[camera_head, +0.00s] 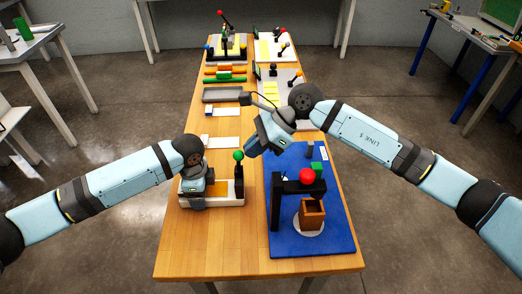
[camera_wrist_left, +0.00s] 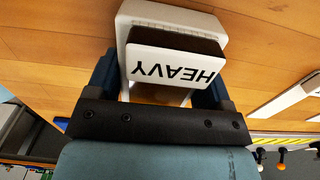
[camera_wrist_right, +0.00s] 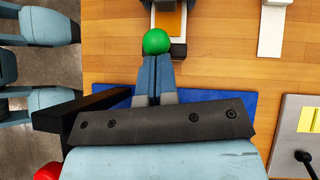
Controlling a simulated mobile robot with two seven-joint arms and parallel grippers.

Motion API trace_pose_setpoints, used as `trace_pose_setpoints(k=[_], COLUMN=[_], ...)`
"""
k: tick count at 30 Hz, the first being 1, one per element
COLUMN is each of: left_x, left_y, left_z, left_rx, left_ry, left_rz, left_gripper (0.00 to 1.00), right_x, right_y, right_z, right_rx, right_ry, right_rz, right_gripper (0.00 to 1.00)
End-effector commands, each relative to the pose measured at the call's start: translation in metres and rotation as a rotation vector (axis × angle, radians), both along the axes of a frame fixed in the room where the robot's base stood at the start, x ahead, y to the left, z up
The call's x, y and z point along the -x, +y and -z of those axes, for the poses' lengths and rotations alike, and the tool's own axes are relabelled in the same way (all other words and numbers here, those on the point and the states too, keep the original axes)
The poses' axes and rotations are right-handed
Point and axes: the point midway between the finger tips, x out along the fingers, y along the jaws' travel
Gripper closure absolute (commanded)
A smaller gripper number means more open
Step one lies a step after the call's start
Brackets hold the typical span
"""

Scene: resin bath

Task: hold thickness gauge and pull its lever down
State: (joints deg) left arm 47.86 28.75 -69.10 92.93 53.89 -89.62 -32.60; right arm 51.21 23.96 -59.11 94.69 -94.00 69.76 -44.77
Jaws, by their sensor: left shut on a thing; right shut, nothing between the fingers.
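The thickness gauge (camera_head: 226,201) has a white base, an orange plate and an upright lever with a green ball (camera_head: 238,155). It stands near the table's left edge. My left gripper (camera_head: 195,192) is shut on its left end; in the left wrist view the fingers flank a white block marked HEAVY (camera_wrist_left: 170,68). My right gripper (camera_head: 251,150) is shut and empty, just right of the green ball. In the right wrist view the ball (camera_wrist_right: 157,41) shows just past the closed fingertips (camera_wrist_right: 156,60). I cannot tell whether they touch.
A blue mat (camera_head: 335,235) to the right holds a black frame (camera_head: 275,205) with a red knob (camera_head: 307,175) and a brown box (camera_head: 312,213). White plates (camera_head: 220,142), a grey tray (camera_head: 221,95) and other lever devices stand farther back. Bare wood lies in front of the gauge.

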Motion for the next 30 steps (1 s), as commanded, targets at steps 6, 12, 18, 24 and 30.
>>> trace_pose_setpoints(k=[6,12,18,24,30], left_x=[0.000,0.000,-0.001,-0.001,-0.001], left_y=[-0.001,-0.001,-0.001,-0.001,-0.001], left_z=[-0.001,-0.001,-0.001,-0.001,-0.001], left_rx=[0.002,0.002,0.002,0.002,0.002], left_ry=[-0.001,-0.002,-0.002,-0.002,-0.002], left_rz=[0.001,0.001,0.001,0.000,0.000], left_gripper=[0.60,0.60,0.60,0.60,0.60], right_x=[0.000,0.000,0.000,0.000,0.000], right_y=[0.018,0.032,0.044,0.051,0.055], right_z=[-0.007,-0.009,-0.008,-0.007,-0.007], right_rx=[0.207,0.384,0.525,0.561,0.558], right_ry=[-0.004,-0.003,-0.002,0.000,0.000], right_rz=[-0.002,-0.001,-0.001,0.002,0.002], right_gripper=[1.00,1.00,1.00,1.00,1.00])
